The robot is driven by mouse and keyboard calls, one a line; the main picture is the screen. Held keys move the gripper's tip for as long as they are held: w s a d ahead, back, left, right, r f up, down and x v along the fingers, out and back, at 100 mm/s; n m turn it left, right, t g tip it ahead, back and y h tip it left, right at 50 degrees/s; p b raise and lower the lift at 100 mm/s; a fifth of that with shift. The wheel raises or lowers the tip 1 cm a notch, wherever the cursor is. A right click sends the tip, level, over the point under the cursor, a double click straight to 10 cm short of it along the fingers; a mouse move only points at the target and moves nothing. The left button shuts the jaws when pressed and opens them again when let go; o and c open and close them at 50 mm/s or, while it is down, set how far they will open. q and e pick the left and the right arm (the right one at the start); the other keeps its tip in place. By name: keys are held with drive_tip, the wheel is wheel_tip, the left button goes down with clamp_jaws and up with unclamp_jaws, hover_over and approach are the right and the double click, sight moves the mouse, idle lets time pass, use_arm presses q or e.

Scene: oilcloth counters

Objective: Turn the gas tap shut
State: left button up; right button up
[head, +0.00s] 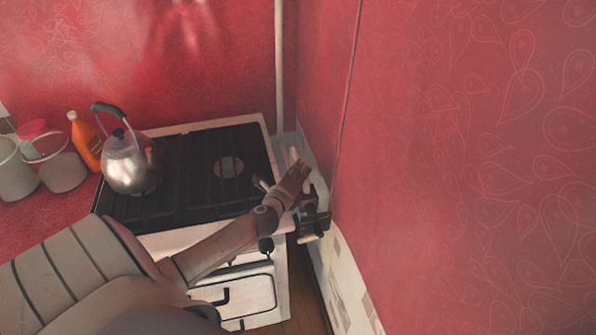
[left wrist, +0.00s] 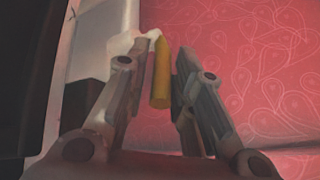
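The gas tap's yellow lever (left wrist: 161,75) shows in the left wrist view, joined to a pale fitting at its far end. It lies between the two fingers of my left gripper (left wrist: 163,60), running roughly along them. The fingers are apart, with narrow gaps seen beside the lever; I cannot tell whether either finger touches it. In the head view my left gripper (head: 297,172) is at the stove's right back corner, near the wall, and it hides the tap. My right gripper is not in view.
A stove (head: 190,205) with a metal kettle (head: 133,165) on it stands left of my gripper. A pale pipe (head: 279,65) runs up the corner. The red wall (head: 450,170) is close on the right. An orange bottle (head: 86,140) and containers stand at far left.

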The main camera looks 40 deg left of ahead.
use_arm(q)
drive_tip(key=v, duration=1.2)
